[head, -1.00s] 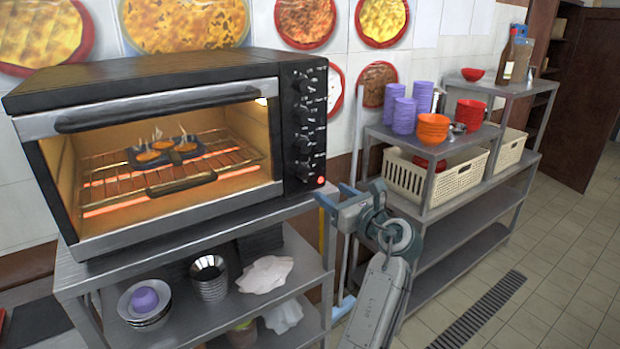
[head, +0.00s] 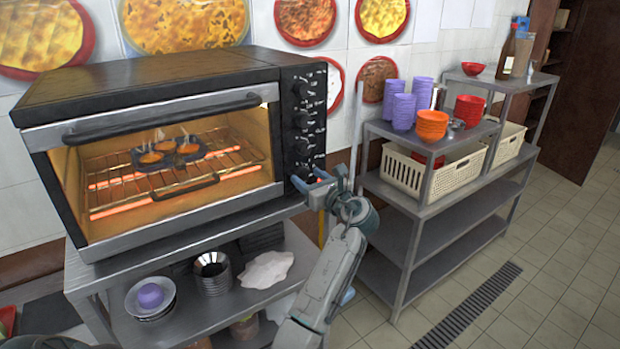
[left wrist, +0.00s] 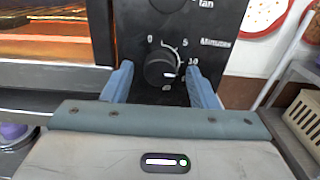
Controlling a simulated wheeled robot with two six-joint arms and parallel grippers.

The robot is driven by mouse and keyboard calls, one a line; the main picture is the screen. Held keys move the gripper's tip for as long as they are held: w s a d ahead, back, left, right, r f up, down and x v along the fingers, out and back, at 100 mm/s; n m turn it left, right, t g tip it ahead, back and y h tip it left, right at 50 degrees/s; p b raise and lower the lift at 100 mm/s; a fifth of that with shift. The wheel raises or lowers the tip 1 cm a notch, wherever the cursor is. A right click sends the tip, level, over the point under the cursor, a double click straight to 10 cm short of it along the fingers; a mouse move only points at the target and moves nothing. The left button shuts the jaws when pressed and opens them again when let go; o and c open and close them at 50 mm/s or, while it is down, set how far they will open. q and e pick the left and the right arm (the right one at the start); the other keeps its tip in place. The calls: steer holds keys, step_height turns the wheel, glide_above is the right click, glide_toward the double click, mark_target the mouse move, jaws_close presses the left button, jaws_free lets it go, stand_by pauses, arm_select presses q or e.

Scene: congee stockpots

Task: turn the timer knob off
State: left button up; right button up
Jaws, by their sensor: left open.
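The timer knob (left wrist: 163,68) is the black lowest knob on the oven's control panel (head: 303,110). In the left wrist view it has "Minutes" lettering and a scale with 0, 5 and 10 around it. Its white mark points right, toward the 10 side. My left gripper (head: 311,178) is at the panel's lower end. In the left wrist view its blue fingers (left wrist: 159,72) are open, one on each side of the knob. I cannot tell whether they touch it. The toaster oven (head: 150,75) glows inside, with a dark tray of food on its rack. My right gripper is not in view.
The oven stands on a metal shelf unit (head: 185,325) with bowls, metal cups and a white cloth (head: 266,270) below. To the right, another metal shelf (head: 440,225) holds stacked cups, bowls and a cream basket (head: 405,172).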

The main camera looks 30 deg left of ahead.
arm_select(q)
steer(key=c, duration=1)
steer(key=shift+o, duration=0.2)
